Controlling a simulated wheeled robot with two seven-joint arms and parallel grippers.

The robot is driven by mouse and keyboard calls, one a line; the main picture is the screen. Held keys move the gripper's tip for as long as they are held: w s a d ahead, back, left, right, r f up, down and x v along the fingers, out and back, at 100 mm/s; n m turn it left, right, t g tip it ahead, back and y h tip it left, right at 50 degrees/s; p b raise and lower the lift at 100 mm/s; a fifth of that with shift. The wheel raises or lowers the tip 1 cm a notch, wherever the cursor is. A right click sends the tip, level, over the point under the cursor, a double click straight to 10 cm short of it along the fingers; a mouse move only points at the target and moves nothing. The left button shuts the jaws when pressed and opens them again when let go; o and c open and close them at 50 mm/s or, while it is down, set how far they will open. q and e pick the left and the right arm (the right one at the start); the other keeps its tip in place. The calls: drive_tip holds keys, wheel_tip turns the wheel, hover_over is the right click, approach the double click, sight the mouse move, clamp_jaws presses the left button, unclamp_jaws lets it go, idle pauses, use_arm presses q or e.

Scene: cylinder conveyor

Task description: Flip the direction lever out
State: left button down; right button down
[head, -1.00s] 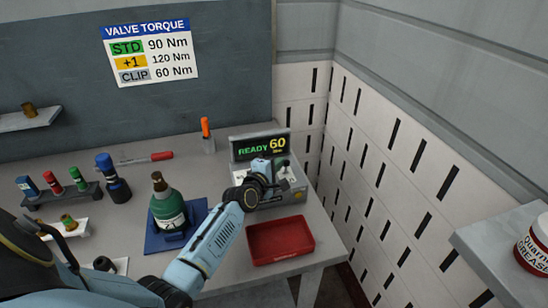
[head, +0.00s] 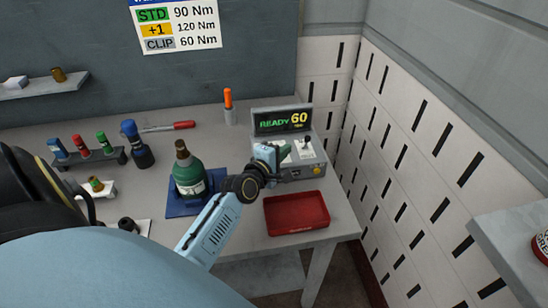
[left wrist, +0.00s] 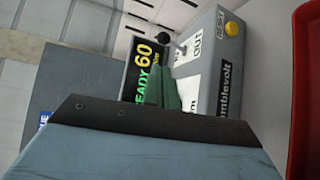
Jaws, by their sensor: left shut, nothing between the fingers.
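The direction lever (head: 306,141) is a short stem with a black knob on top of the grey control box (head: 313,168). In the left wrist view the lever (left wrist: 165,40) stands by the OUT label (left wrist: 197,45), its knob leaning toward the display; I cannot tell its exact setting. My left gripper (head: 286,153) is shut and empty, with green fingers at the box's left part, apart from the lever in the picture. The fingers (left wrist: 162,88) cover part of the second label and the display in the left wrist view. My right gripper is not in view.
The display (head: 282,120) reads READY 60 behind the box. A red tray (head: 297,213) lies in front. A green valve bottle (head: 188,172) stands on a blue base to the left. A screwdriver holder (head: 230,114) stands behind. A perforated wall is close on the right.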

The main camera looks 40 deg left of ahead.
use_arm(q)
drive_tip(key=s, duration=0.3)
drive_tip(key=s+r, duration=0.1)
drive_tip(key=s, duration=0.1)
drive_tip(key=shift+s+d, duration=0.15)
drive_tip(key=shift+d, duration=0.05)
drive_tip(key=shift+f, duration=0.1)
